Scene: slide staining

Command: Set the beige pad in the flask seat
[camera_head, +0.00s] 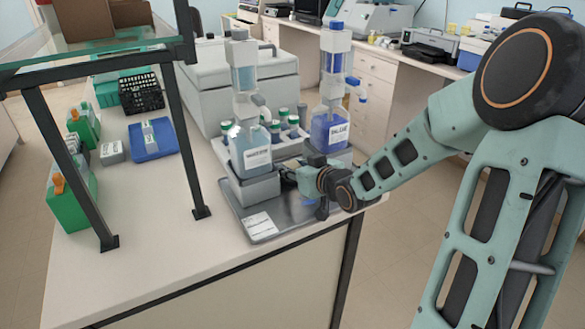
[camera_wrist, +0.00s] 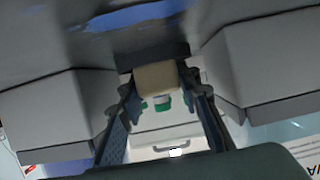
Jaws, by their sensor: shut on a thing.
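The beige pad (camera_wrist: 158,78) shows in the wrist view between the tips of my gripper's two fingers (camera_wrist: 159,88), which are shut on it. A dark grey surface lies just beyond it. In the head view my gripper (camera_head: 292,174) is low over the grey tray, between the two bottle stands, and the pad is hidden. Two bottles, one with pale liquid (camera_head: 250,150) and one with blue liquid (camera_head: 330,130), stand upright on grey stands. I cannot tell which part is the flask seat.
Grey blocks stand close on the left (camera_wrist: 45,112) and right (camera_wrist: 268,65) of my fingers in the wrist view. Green-capped tubes (camera_head: 284,120) stand behind the bottles. A white label (camera_head: 261,225) lies on the tray's front (camera_head: 290,222). The table's front left is clear.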

